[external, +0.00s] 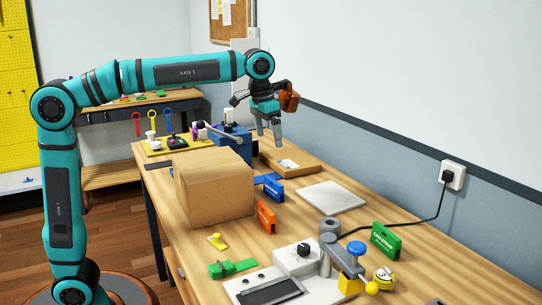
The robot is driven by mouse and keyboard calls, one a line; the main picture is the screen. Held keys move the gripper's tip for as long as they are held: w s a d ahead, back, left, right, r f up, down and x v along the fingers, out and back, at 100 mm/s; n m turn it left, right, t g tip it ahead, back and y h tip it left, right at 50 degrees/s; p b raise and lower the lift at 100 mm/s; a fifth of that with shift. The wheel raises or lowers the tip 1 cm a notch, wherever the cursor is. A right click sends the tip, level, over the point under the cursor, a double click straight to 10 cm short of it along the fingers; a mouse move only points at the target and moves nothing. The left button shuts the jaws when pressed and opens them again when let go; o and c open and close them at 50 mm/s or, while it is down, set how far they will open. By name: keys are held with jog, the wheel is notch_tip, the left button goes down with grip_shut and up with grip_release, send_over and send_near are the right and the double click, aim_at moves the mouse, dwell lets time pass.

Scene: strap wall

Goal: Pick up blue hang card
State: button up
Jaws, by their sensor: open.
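The blue hang card (273,188) stands on the workbench just right of the cardboard box, partly hidden behind it at its left. My gripper (269,138) hangs above the far part of the bench, fingers pointing down. It is open, with nothing between its fingers. In the picture it is above the blue card and apart from it.
The cardboard box (213,189) stands left of the blue card. An orange card (265,217) stands nearer the camera, a green card (386,241) further right. A flat brown box (290,163) lies behind, and a pale slab (331,197) lies to the right.

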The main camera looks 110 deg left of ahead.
jog(key=g, duration=0.1)
send_over(274, 182)
jog(key=a, duration=0.1)
jog(key=f, duration=0.2)
jog(key=shift+n+h, duration=0.4)
jog(key=shift+n, duration=0.1)
jog(key=f, duration=1.1)
jog(key=shift+s+a+f, duration=0.2)
jog(key=shift+s, duration=0.15)
jog(key=shift+w+d+f, duration=0.1)
jog(key=shift+f, duration=2.65)
jog(key=shift+c, duration=0.2)
jog(key=c, duration=0.6)
